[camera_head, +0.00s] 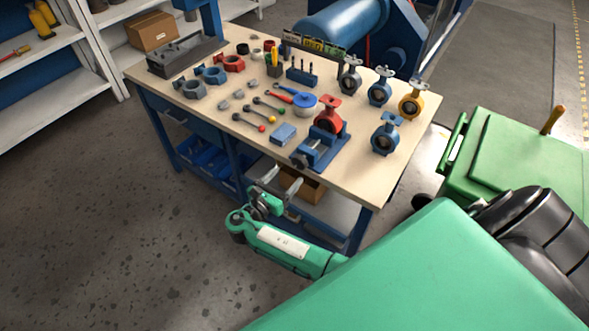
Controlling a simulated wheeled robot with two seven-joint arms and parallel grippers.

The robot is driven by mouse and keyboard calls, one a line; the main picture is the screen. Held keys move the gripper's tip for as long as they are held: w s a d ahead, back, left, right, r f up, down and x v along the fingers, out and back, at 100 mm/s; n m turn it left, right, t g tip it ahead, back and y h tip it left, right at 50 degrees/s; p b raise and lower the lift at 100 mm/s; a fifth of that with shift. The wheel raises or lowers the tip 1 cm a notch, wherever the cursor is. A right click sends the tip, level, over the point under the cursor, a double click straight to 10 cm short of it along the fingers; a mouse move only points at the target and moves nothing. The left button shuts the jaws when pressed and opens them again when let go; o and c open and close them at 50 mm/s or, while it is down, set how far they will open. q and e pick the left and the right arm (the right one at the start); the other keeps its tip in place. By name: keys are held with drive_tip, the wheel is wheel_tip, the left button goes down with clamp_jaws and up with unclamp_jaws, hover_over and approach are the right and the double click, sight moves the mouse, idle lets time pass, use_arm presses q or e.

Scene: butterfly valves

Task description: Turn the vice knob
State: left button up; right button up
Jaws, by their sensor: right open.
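The blue vice (322,152) stands near the front edge of the wooden workbench (365,182), with a red butterfly valve (328,121) upright in its jaws. The vice knob (299,160) is at its front left end, small and hard to make out. My right gripper (281,182) is open and empty. In the picture it lies below and left of the knob, in front of the bench edge and apart from the vice. My left gripper is not in view.
Several butterfly valves (380,90) stand at the bench's right end. A green cabinet-like body (520,165) is at right. Floor left of the bench is clear.

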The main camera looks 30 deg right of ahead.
drive_tip(key=v, duration=0.6)
drive_tip(key=shift+b, duration=0.35)
drive_tip(key=s+d+f+m+g+y, duration=0.1)
drive_tip(key=s+f+y, duration=0.3)
drive_tip(key=f, duration=0.7)
drive_tip(key=s+d+f+m+g+y, duration=0.15)
drive_tip(key=s+f, duration=0.35)
drive_tip(key=f, duration=0.6)
drive_tip(key=s+f+m+g+y, duration=0.1)
drive_tip(key=s+f+y, duration=0.35)
drive_tip(key=f, duration=0.65)
drive_tip(key=s+f+m+y, duration=0.2)
drive_tip(key=s+f+m, duration=0.3)
drive_tip(key=s, duration=0.5)
drive_tip(key=s+f+m+g+y, duration=0.1)
drive_tip(key=s+f+m, duration=0.4)
drive_tip(key=s, duration=0.6)
drive_tip(key=s+f+m+g+y, duration=0.1)
drive_tip(key=s+f+m+y, duration=0.2)
drive_tip(key=s+f+m, duration=0.3)
drive_tip(key=s+m, duration=0.1)
drive_tip(key=s, duration=0.4)
drive_tip(key=shift+s+y, duration=0.2)
drive_tip(key=shift+y, duration=0.1)
